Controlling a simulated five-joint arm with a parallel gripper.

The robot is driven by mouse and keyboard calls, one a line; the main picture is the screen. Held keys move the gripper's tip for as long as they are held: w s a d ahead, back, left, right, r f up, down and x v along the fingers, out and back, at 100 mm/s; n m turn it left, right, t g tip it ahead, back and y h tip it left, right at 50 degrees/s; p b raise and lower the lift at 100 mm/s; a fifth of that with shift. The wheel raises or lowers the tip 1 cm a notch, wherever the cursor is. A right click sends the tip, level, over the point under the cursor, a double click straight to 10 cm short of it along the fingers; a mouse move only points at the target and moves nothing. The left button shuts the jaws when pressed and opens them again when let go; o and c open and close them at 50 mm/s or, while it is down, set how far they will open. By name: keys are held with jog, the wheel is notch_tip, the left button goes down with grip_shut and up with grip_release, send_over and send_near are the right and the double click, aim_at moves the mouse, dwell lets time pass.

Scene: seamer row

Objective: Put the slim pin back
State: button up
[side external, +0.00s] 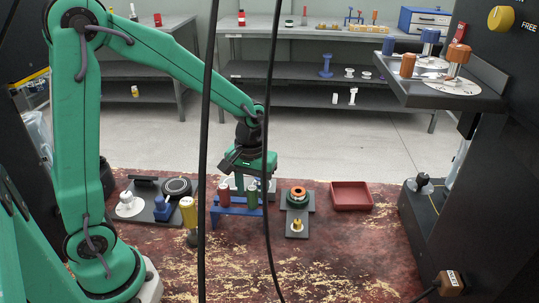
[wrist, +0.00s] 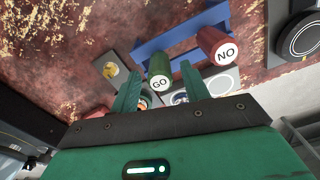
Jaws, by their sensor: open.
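A green pin marked GO (wrist: 159,82) and a red pin marked NO (wrist: 224,52) stand side by side at the blue rack (wrist: 150,47). In the side view the green pin (side external: 252,196) and red pin (side external: 223,194) show upright at the rack (side external: 236,211). Which is the slim pin I cannot tell for sure. My gripper (wrist: 160,84) is open, its green fingers apart, with the green pin's head showing between and just past the tips. Contact cannot be told.
A yellow-topped cylinder (side external: 188,211) stands left of the rack. A grey plate (side external: 297,232) with a brass piece and ringed part is right of it. A red tray (side external: 351,195) is farther right. Dark cables cross the side view. The front table is clear.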

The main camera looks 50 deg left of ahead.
notch_tip(320, 180, up, 10)
dwell(0.5)
jog(key=shift+r, duration=0.1)
dwell(0.4)
jog(key=s+r+m+t, duration=0.2)
jog(key=s+m, duration=0.1)
jog(key=s, duration=0.3)
jog(key=s+r+m+t, duration=0.2)
jog(key=s+m+t, duration=0.1)
jog(key=s, duration=0.4)
jog(key=shift+a+r+t, duration=0.25)
jog(key=shift+a+t, duration=0.05)
jog(key=shift+a, duration=0.05)
